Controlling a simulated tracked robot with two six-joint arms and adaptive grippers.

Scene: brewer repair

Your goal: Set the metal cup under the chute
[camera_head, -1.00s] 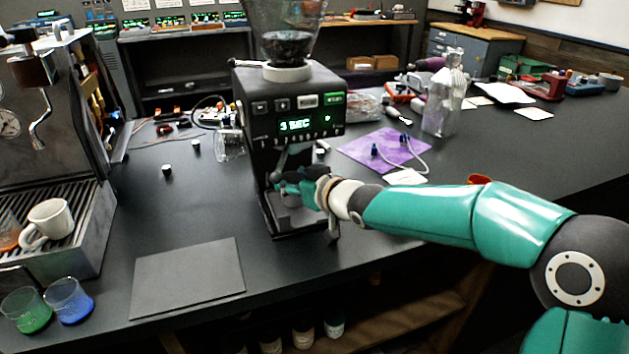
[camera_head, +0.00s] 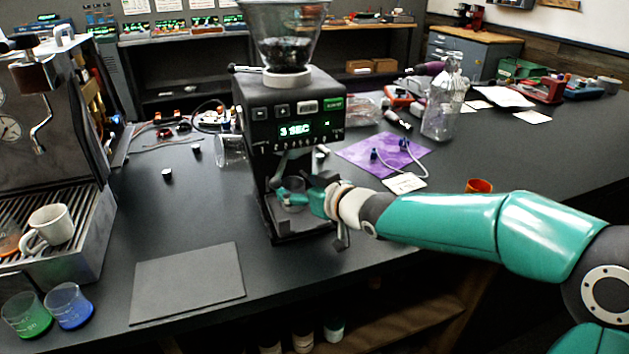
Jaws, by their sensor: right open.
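The grinder (camera_head: 292,108) stands at the middle of the counter, with a green "3 SEC" display and a clear hopper of dark beans on top. Its chute (camera_head: 294,160) is under the front panel. The metal cup (camera_head: 293,206) appears as a small grey shape on the grinder's base below the chute, partly hidden by my fingers. My right gripper (camera_head: 294,193) is open, reaching in from the right, with its teal fingers close around the cup. I cannot tell whether they touch it. My left gripper is out of view.
An espresso machine (camera_head: 75,130) with a white cup (camera_head: 48,228) stands at the left. Green (camera_head: 27,314) and blue (camera_head: 69,305) beakers stand at the front left. A dark flat mat (camera_head: 188,283) lies before the grinder.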

